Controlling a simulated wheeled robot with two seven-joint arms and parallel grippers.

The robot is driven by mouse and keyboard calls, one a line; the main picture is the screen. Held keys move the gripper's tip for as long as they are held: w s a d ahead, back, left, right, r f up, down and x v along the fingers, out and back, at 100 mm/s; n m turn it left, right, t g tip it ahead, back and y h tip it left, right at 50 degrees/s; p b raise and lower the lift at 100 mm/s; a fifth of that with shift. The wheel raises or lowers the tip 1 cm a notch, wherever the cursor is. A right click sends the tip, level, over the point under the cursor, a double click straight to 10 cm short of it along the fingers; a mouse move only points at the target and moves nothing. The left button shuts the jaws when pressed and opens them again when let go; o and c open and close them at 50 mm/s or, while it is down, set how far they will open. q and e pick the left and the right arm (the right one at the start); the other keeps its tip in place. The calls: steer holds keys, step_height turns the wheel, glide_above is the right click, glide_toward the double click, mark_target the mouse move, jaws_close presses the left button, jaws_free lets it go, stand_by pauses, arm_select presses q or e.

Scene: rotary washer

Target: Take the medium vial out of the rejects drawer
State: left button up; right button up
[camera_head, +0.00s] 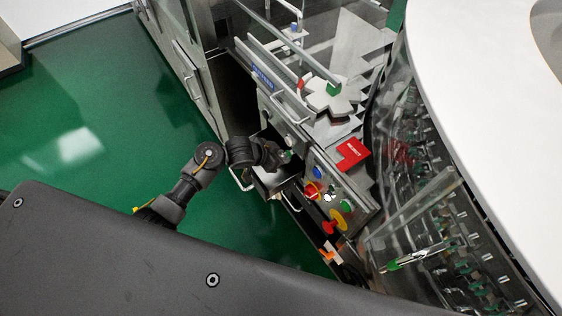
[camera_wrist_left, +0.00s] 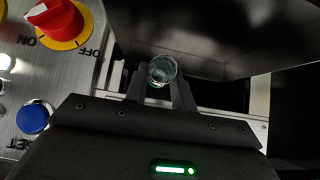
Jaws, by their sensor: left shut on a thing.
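My left gripper (camera_head: 287,157) reaches in from the left at the front of the machine. In the left wrist view its fingers (camera_wrist_left: 161,88) are closed around a clear glass vial (camera_wrist_left: 162,68), seen mostly from its round end. The rejects drawer (camera_head: 272,182) is pulled out below the gripper, with its handle (camera_head: 238,181) on the outer side. The gripper and wrist hide part of the drawer, and I cannot tell how far the vial is above its floor. My right gripper is in neither view.
The control panel has a red-yellow switch (camera_head: 313,190), a blue button (camera_head: 317,172) and a red emergency knob (camera_head: 331,227) close to my gripper. A red sign (camera_head: 352,152) stands above. A curved clear guard (camera_head: 400,150) lies to the right. Green floor (camera_head: 90,150) is open at left.

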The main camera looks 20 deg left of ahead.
arm_select(q)
steer(key=s+d+b, duration=0.2)
steer(key=s+d, duration=0.3)
steer(key=s, duration=0.2)
steer(key=s+d+b, duration=0.2)
steer(key=s+d, duration=0.2)
steer(key=s, duration=0.4)
steer(key=shift+d+b, duration=0.35)
steer(key=shift+s, duration=0.2)
